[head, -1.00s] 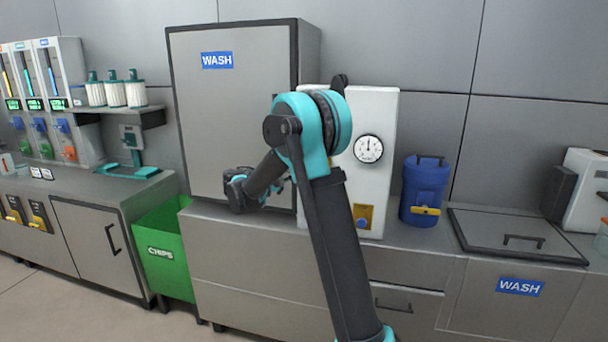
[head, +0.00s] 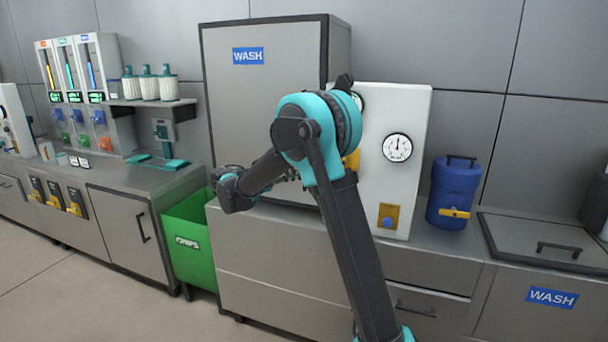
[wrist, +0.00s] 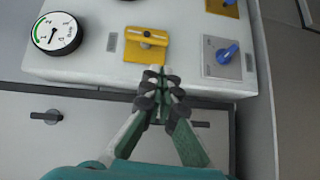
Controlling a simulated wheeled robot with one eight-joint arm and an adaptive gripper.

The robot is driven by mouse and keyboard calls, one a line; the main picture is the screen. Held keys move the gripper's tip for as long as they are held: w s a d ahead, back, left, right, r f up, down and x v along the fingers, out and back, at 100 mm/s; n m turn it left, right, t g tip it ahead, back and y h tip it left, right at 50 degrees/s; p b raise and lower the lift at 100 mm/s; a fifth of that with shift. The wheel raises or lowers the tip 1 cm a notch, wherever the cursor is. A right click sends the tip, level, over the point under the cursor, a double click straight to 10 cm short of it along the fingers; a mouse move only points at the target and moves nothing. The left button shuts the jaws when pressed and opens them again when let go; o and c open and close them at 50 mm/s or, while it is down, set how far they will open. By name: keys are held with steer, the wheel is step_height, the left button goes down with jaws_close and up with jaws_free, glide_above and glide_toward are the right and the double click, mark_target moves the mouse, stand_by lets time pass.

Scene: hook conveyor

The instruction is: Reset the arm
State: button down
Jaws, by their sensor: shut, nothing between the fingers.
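My gripper (wrist: 157,78) shows in the wrist view with its dark, ribbed fingers shut together and nothing between them. It is in front of a white panel box (wrist: 100,55), over a yellow plate with a handle (wrist: 147,43); contact cannot be told. In the head view my arm is folded, its elbow in front of the white panel box (head: 410,140) and its forearm pointing down and left in front of the tall grey WASH cabinet (head: 262,110). The fingers cannot be made out clearly in the head view.
A round gauge (head: 397,148) is on the panel box. A blue canister (head: 453,190) stands right of it, then a lidded WASH basin (head: 550,240). A green CHIPS bin (head: 188,243) is at lower left. Dispensers (head: 82,70) and white bottles (head: 149,88) are further left. Floor at lower left is clear.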

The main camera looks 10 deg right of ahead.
steer(key=s+d+f+g+y, duration=0.2)
steer(key=s+d+f+y, duration=0.6)
steer(key=s+d+f, duration=0.6)
steer(key=s+a+f+m+y, duration=0.1)
steer(key=s+f+y, duration=0.3)
steer(key=s, duration=0.5)
steer(key=s+a+f+m+y, duration=0.1)
steer(key=s+a+f+y, duration=0.2)
steer(key=s+f, duration=0.4)
steer(key=s+y, duration=0.1)
steer(key=s, duration=0.2)
steer(key=shift+m+t, duration=0.4)
stand_by(2.1)
